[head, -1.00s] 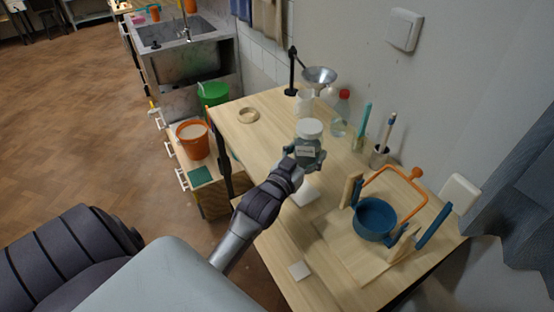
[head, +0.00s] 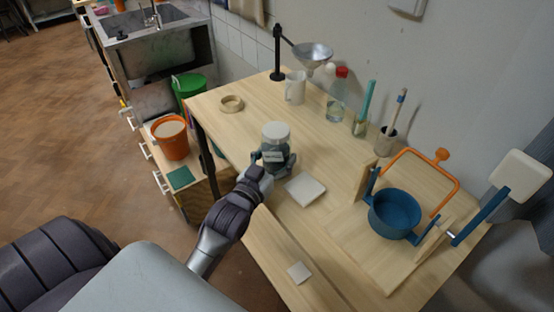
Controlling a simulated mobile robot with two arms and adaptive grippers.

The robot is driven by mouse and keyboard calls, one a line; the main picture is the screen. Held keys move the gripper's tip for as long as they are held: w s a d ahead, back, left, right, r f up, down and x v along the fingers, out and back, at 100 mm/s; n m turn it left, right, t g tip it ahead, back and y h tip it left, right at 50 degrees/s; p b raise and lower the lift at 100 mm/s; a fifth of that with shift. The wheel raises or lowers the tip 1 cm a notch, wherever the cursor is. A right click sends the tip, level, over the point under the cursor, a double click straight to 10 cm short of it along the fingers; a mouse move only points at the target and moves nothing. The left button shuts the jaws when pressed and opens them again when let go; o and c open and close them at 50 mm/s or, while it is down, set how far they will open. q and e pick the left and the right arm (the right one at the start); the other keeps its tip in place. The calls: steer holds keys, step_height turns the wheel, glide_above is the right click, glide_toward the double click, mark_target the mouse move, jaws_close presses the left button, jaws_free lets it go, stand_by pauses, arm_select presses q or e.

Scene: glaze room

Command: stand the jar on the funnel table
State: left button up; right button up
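The jar (head: 275,148) has a white lid, a greyish body and a small printed label. It is upright between the fingers of my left gripper (head: 272,164), which is shut around its lower body. The jar is over the left part of the wooden funnel table (head: 240,127), behind and left of a white square tile (head: 305,189). The fingers hide the jar's base, so I cannot tell whether it touches the top. A metal funnel (head: 312,54) hangs on a black stand at the table's far end. My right gripper is not in view.
A white mug (head: 295,88), bottles (head: 338,97) and a brush pot (head: 385,140) line the wall side. A wooden ring (head: 231,103) lies far left. The top between ring and mug is clear.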

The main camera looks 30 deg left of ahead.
arm_select(q)
steer(key=shift+r, duration=0.15)
steer(key=shift+s, duration=0.2)
steer(key=o, duration=1.4)
steer(key=shift+f, duration=0.2)
steer(key=shift+c, duration=0.2)
steer(key=o, duration=0.4)
steer(key=shift+o, duration=0.2)
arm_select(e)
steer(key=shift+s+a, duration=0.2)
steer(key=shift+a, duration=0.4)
arm_select(q)
steer(key=shift+r, duration=0.15)
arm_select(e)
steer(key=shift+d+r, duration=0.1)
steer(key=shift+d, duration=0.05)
